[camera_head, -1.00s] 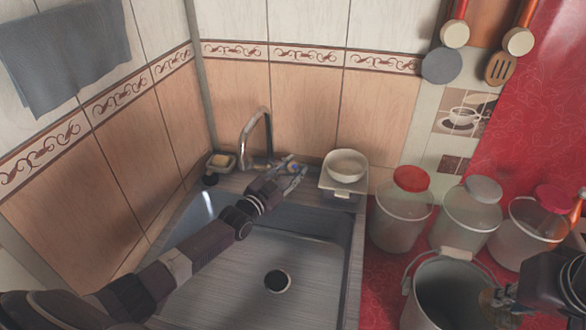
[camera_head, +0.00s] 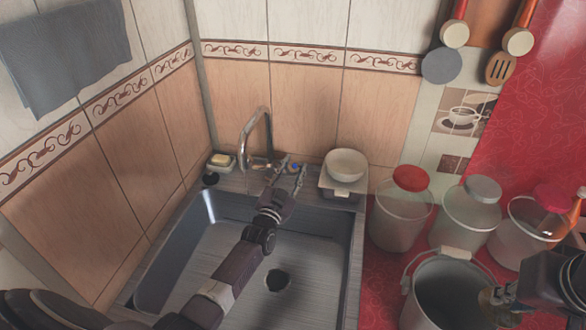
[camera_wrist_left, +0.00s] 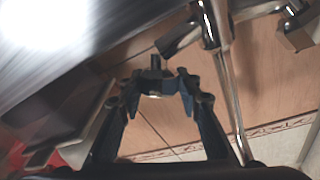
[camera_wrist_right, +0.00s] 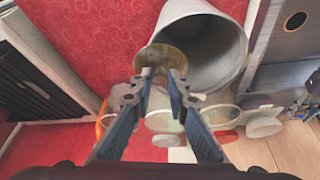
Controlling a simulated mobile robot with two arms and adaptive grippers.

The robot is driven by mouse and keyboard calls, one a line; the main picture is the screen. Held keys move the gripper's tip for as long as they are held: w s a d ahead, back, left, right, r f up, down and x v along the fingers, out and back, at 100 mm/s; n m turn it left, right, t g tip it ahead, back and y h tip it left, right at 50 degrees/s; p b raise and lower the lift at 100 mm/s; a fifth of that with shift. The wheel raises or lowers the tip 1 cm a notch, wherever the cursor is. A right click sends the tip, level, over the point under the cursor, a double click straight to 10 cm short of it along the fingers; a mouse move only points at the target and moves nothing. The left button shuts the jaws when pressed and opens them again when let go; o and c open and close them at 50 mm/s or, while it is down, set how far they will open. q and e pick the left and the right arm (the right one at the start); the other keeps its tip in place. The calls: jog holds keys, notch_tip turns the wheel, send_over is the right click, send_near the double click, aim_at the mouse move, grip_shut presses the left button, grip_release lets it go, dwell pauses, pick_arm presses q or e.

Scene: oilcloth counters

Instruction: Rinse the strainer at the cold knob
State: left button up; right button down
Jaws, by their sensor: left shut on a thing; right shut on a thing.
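My left gripper (camera_head: 291,164) is at the tap at the back of the sink, its fingers on either side of the small blue-marked cold knob (camera_head: 293,167). In the left wrist view the fingers close on a small dark piece with a pale face (camera_wrist_left: 155,85), apparently this knob. The chrome spout (camera_head: 256,125) arches to the left; I see no water stream. My right gripper (camera_wrist_right: 160,76) is shut on a round, brownish, mesh-like strainer (camera_wrist_right: 165,60).
The steel sink (camera_head: 335,240) is empty, with a drain hole (camera_head: 278,280). A white bowl (camera_head: 345,165) stands on its back right corner, a soap dish (camera_head: 221,161) at the back left. The grey bucket (camera_head: 450,290) and several lidded tubs (camera_head: 400,220) crowd the red counter.

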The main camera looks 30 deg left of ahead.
pick_arm(q)
jog(key=o, duration=1.2)
jog(key=s, duration=0.4)
jog(key=s+d+f, duration=0.1)
jog(key=s, duration=0.6)
jog(key=shift+s+d+f, duration=0.25)
jog(key=shift+s+d, duration=0.05)
jog(key=shift+s, duration=0.1)
